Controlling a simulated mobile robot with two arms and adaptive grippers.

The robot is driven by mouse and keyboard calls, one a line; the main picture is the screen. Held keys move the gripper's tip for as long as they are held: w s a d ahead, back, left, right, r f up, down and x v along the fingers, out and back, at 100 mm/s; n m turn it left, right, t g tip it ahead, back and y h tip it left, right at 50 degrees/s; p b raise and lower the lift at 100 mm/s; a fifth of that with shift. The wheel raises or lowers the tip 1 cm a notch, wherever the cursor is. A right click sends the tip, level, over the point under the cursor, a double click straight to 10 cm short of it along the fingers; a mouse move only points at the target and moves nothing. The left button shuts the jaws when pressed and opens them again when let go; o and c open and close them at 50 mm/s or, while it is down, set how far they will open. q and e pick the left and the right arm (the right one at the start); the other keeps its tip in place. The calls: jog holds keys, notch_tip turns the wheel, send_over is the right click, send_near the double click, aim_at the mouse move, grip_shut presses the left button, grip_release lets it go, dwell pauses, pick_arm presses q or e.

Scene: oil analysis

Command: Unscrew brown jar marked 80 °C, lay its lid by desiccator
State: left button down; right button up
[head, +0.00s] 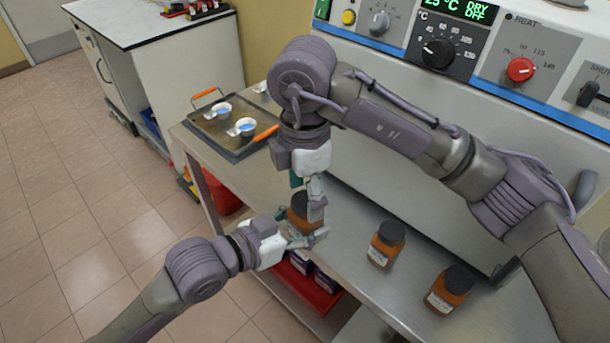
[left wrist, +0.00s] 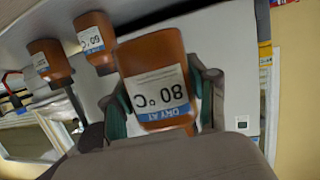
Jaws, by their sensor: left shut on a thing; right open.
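The brown jar marked 80 °C (head: 296,219) is near the bench's front edge in the head view. In the left wrist view its amber body (left wrist: 150,63) shows large, with the label "DRY AT 80 °C" upside down. My left gripper (head: 308,240) is shut on this jar from the side; its green pads flank the body in the left wrist view. My right gripper (head: 307,192) points down over the jar top, open, with its fingers around the lid area. The lid is mostly hidden by those fingers. I cannot make out the desiccator.
Two more brown jars with black lids, one in the middle (head: 386,246) and one at the right (head: 448,290), stand on the metal bench (head: 345,232). A tray (head: 207,133) with two small dishes sits at the bench's far end. The oven (head: 420,115) borders the bench behind.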

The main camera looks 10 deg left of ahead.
jog(key=shift+f, duration=0.25)
jog(key=c, duration=1.1)
jog(key=o, duration=1.2)
notch_tip(320, 180, up, 4)
jog(key=shift+r, duration=0.25)
